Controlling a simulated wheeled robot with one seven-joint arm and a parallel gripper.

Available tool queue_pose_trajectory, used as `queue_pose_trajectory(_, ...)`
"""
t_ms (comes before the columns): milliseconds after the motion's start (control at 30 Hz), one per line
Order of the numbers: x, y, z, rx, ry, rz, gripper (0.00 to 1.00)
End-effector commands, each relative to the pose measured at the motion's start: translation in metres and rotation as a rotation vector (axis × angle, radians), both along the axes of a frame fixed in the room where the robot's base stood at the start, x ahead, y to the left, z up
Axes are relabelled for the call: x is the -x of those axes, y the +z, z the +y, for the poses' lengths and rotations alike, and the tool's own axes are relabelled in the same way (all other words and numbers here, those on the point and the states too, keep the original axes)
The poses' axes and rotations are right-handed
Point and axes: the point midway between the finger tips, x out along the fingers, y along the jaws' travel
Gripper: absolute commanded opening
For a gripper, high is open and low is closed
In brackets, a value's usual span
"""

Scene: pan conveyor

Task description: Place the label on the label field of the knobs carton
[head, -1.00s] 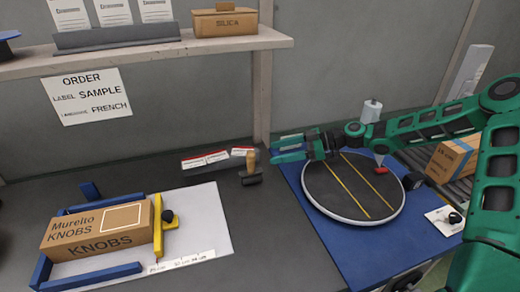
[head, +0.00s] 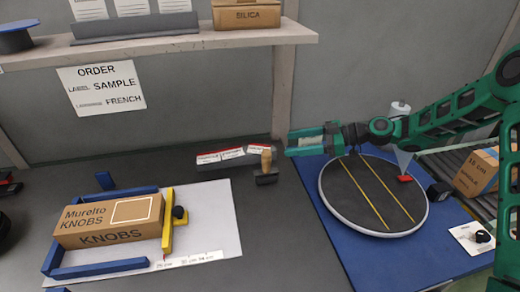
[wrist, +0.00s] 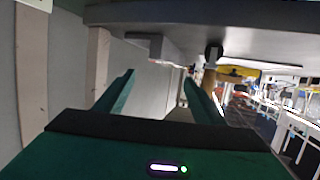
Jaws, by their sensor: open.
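The knobs carton (head: 108,221) lies in a blue corner frame on a white sheet at the left. Its top bears a white-outlined label field (head: 132,209), which looks empty. Several labels with red tops (head: 222,156) stand in a low grey holder at the back middle of the table. My gripper (head: 290,145) is open and empty, right of the holder and pointing left toward it. In the wrist view my two fingers (wrist: 157,98) show apart with nothing between them.
A wooden-handled stamp or roller (head: 267,170) stands beside the holder, close to my gripper. A yellow stop (head: 168,222) borders the carton. A round turntable (head: 374,196) lies on a blue mat (head: 322,221) at the right. An order sign (head: 101,89) reads SAMPLE, FRENCH. The table middle is clear.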

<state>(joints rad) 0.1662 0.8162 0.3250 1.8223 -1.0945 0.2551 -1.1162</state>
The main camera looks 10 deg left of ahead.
Motion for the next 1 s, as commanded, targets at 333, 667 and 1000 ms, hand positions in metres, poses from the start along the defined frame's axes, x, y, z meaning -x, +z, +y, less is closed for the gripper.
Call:
queue_pose_trajectory(333,0.004,-0.014,0.044,0.0,0.003,0.001,0.63)
queue_pose_trajectory(667,0.008,-0.025,0.073,0.0,0.004,0.0,0.63)
queue_pose_trajectory(1000,0.008,-0.032,0.094,0.001,0.0,-0.001,0.63)
